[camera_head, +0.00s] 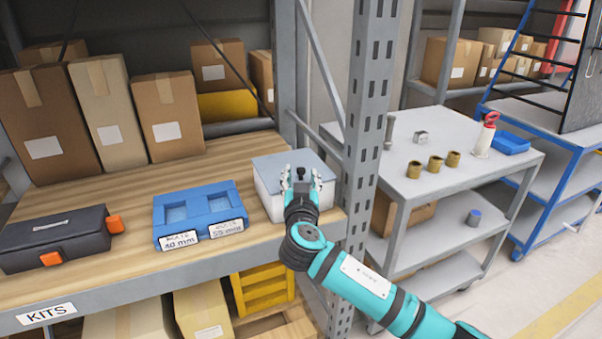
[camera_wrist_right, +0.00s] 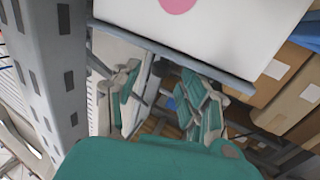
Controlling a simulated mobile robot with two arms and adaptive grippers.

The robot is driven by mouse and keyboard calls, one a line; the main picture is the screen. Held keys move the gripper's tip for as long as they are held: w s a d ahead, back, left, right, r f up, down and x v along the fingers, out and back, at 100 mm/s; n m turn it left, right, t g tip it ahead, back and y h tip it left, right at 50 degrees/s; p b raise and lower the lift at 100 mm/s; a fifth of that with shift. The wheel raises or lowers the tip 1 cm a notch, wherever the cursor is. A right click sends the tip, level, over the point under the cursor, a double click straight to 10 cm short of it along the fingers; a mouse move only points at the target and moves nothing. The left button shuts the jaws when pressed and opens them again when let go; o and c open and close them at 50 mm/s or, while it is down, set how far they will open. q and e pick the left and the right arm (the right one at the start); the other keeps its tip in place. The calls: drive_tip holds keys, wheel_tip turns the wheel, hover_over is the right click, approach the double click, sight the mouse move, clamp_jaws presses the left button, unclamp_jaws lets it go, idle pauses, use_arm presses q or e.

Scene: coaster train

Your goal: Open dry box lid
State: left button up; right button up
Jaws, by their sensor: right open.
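The dry box is a white box (camera_head: 266,203) with a flat grey-blue lid (camera_head: 277,166), at the right end of the wooden shelf. The lid looks closed. My right gripper (camera_head: 300,182) is open at the front edge of the box, its fingers pointing at the lid, and it hides part of the front. In the right wrist view the white front face (camera_wrist_right: 235,28) bears a pink dot, and the grey lid rim (camera_wrist_right: 172,52) crosses near the open fingers (camera_wrist_right: 165,100). Whether the fingers touch the rim I cannot tell. My left gripper is not in view.
A blue bin (camera_head: 200,212) and a black toolbox (camera_head: 55,237) with orange latches stand left of the box. Cardboard boxes (camera_head: 168,115) line the back. A grey metal post (camera_head: 368,120) rises close to the right. A cart (camera_head: 460,180) stands beyond it.

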sight(300, 175)
drive_tip(key=shift+w+d, duration=0.1)
drive_tip(key=shift+w, duration=1.5)
drive_tip(key=c, duration=0.9)
clamp_jaws()
drive_tip(key=shift+w+f, duration=0.15)
drive_tip(key=shift+f, duration=0.2)
